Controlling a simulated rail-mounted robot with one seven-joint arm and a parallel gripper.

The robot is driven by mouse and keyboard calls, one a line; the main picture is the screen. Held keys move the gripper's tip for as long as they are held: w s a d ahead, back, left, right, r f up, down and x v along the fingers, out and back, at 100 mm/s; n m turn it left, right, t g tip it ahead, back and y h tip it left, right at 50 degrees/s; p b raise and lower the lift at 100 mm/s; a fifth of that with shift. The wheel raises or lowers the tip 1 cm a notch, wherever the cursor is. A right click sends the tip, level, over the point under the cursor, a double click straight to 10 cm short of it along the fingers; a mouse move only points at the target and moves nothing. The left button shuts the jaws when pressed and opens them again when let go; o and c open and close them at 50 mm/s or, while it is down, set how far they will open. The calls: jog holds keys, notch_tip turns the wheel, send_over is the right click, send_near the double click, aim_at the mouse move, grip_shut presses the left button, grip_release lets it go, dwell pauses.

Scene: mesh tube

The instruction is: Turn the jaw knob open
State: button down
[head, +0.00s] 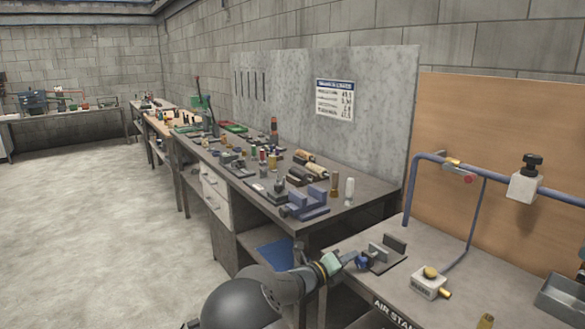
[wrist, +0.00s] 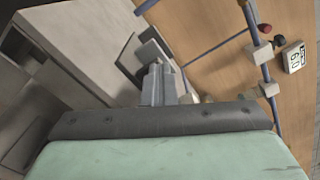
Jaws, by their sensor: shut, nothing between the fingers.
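The small grey jaw fixture (head: 386,252) sits at the front left of the air station bench, with upright plates. A blue knob (head: 362,262) is on its near side. My gripper (head: 349,258) is shut and empty, its tip right beside the knob in the head view; I cannot tell whether they touch. In the wrist view my gripper (wrist: 161,72) points at the grey fixture (wrist: 148,50), whose dark plates show just beyond the fingers. The knob does not show clearly there, probably behind the fingers.
A blue pipe (head: 408,205) rises behind the fixture and carries a white valve block (head: 524,187). A white box with a brass knob (head: 430,283) stands to the right. A bench crowded with tools (head: 345,213) lies behind. Bare benchtop separates fixture and box.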

jog(key=shift+w+a+f+p, duration=0.2)
jog(key=shift+f+p, duration=0.25)
jog(key=shift+p, duration=0.8)
jog(key=shift+w+f+p, duration=0.1)
jog(key=shift+f+p, duration=0.35)
jog(key=shift+p, duration=0.2)
jog(key=p+v, duration=0.3)
jog(key=v, duration=0.3)
jog(key=shift+w+a+r, duration=0.15)
jog(key=shift+w+a, duration=0.15)
